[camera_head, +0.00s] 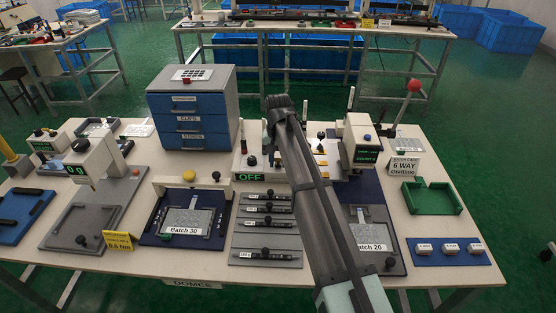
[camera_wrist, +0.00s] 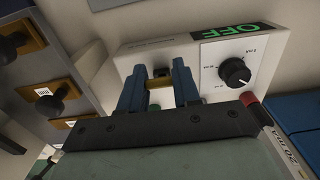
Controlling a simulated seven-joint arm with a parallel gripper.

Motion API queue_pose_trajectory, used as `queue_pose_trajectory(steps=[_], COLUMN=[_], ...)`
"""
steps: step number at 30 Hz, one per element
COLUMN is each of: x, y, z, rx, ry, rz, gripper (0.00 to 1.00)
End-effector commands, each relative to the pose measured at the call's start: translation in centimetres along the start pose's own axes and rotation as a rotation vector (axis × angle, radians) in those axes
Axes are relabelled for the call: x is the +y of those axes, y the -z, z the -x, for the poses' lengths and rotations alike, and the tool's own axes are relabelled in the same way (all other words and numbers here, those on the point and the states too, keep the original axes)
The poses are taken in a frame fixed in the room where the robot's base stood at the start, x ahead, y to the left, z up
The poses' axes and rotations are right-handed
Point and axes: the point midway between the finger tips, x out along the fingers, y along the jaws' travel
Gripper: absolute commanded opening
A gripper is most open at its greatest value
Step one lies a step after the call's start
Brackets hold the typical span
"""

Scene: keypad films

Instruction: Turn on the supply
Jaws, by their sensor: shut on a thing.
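The supply is a white box (camera_wrist: 187,55) with a tilted panel, a green "OFF" display (camera_wrist: 229,31) and a black dial knob (camera_wrist: 234,72). In the head view its "OFF" display (camera_head: 250,177) shows just left of my arm. My gripper (camera_wrist: 159,80) has two blue fingers in front of the supply's face, left of the dial. They are shut on a small part (camera_wrist: 160,83) with a yellowish front, partly hidden between them; I cannot tell its full shape. In the head view my arm hides the fingertips and part of the supply.
A blue drawer cabinet (camera_head: 193,108) stands close behind and left of the supply. A grey panel with several black-knobbed sliders (camera_head: 266,228) lies in front. The Batch 30 fixture (camera_head: 187,214) is left; the Batch 20 fixture (camera_head: 371,239) and green tray (camera_head: 432,198) are right.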

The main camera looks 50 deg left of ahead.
Motion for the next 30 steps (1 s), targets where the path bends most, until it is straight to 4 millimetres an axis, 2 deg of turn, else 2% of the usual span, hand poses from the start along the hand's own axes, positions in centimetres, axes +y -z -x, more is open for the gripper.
queue_pose_trajectory(steps=[7,18,29,30], x=[-0.1,0.0,0.0,0.0], y=[0.3,1.2,1.0,1.0], z=[0.1,0.4,0.4,0.4], rx=[-0.030,-0.246,-0.267,-0.266], ry=[0.000,0.000,0.000,0.000], rz=[-0.001,-0.001,0.000,0.000], gripper=[0.01,0.01,0.01,0.34])
